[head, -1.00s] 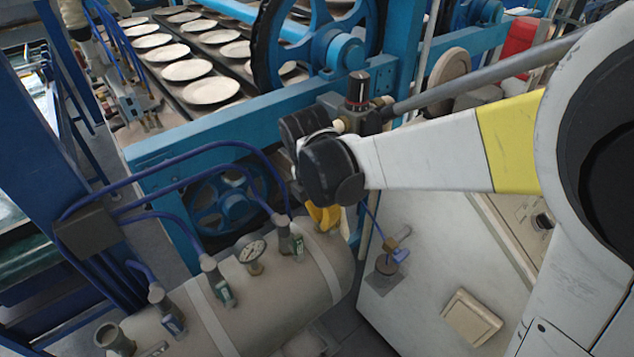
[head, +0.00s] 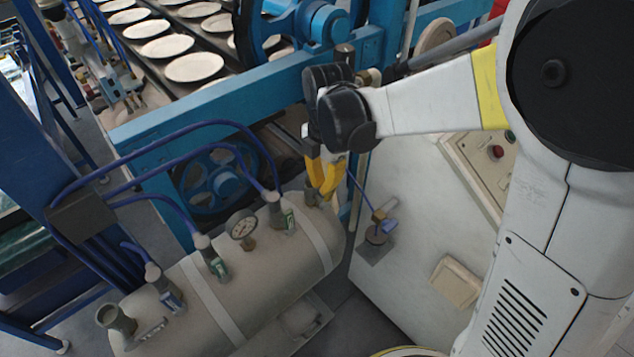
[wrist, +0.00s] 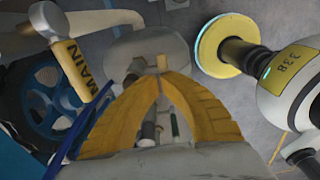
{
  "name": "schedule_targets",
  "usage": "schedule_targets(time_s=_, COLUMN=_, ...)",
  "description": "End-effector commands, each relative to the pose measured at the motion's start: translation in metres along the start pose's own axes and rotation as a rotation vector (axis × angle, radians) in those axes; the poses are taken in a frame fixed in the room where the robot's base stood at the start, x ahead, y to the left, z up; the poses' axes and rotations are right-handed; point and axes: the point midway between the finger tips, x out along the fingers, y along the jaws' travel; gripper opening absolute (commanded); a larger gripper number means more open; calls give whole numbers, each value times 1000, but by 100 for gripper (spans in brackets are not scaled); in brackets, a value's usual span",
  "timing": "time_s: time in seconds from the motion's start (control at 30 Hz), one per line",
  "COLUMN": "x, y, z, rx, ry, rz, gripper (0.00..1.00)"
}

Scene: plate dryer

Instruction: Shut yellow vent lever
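I cannot make out a separate yellow vent lever for certain in the head view; the yellow there near the tank is my gripper's fingers. My gripper (head: 321,197) points down over the right end of the beige tank (head: 313,247), close to a small fitting there. In the wrist view my gripper (wrist: 157,76) shows its yellow fingers arching together, tips meeting or nearly so, with the tank (wrist: 150,48) beyond. Nothing is clearly held.
The tank carries a pressure gauge (head: 241,226) and several valves with blue hoses. A blue frame with a wheel (head: 218,185) stands behind it. A conveyor of plates (head: 193,68) lies behind.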

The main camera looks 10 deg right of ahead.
Motion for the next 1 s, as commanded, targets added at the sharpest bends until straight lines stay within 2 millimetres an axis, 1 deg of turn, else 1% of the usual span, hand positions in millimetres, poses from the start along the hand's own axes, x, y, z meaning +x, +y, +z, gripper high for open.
schedule_targets(time_s=0.37, x=4, y=0, z=26, rx=1, ry=-1, rz=0, gripper=0)
schedule_targets(time_s=0.87, x=22, y=0, z=53, rx=1, ry=-1, rz=0, gripper=0)
schedule_targets(time_s=1.0, x=28, y=0, z=60, rx=3, ry=95, rz=1, gripper=0)
